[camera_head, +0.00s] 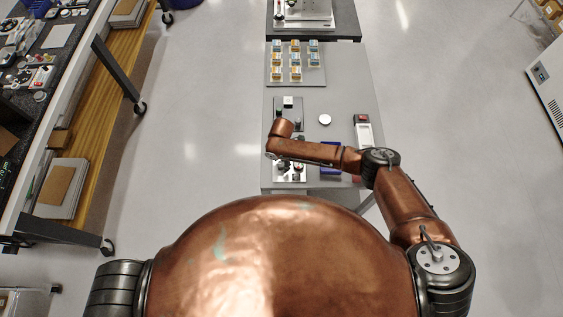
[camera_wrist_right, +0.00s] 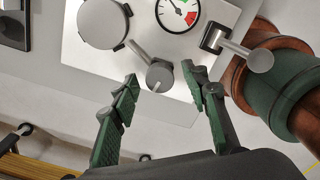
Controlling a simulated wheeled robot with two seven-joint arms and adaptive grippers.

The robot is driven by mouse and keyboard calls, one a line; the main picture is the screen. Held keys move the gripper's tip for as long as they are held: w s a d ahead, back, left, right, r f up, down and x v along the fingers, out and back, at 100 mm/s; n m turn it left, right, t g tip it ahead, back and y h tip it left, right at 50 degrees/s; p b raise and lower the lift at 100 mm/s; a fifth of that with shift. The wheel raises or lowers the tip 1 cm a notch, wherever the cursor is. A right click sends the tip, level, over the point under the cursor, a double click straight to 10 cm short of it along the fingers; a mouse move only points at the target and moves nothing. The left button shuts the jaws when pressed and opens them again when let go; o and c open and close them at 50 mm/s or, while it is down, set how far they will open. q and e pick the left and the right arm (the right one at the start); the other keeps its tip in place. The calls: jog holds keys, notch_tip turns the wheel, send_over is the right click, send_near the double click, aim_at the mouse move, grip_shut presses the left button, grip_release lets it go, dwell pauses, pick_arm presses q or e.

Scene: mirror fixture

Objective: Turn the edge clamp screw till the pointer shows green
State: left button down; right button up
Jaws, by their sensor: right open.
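In the right wrist view, a metal plate (camera_wrist_right: 87,55) carries a dial gauge (camera_wrist_right: 178,12) with a green and a red zone. Its dark pointer leans to the upper left, off the green. Below the gauge is a grey knob with a bar (camera_wrist_right: 158,76). To the right, a black bracket (camera_wrist_right: 214,38) has a grey rod ending in a round head (camera_wrist_right: 260,60). I cannot tell which is the clamp screw. My right gripper (camera_wrist_right: 161,80) is open, its green-padded fingers either side of the grey knob, apparently apart from it. My left gripper is not in view.
In the head view, the grey table (camera_head: 345,85) also holds a tray of small boxes (camera_head: 274,80), a white disc (camera_head: 325,119), a blue bin (camera_head: 330,150) and a red-topped device (camera_head: 362,119). A cluttered bench (camera_head: 95,70) stands left. The floor between is clear.

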jog(key=shift+c, duration=0.7)
grip_shut()
jog(key=shift+m, duration=0.3)
jog(key=m+p, duration=0.1)
jog(key=m, duration=0.2)
jog(key=shift+a+r+p, duration=0.1)
jog(key=shift+p, duration=0.25)
jog(key=shift+m+p, duration=0.45)
jog(key=shift+m, duration=0.65)
jog(key=shift+o, duration=0.7)
grip_release()
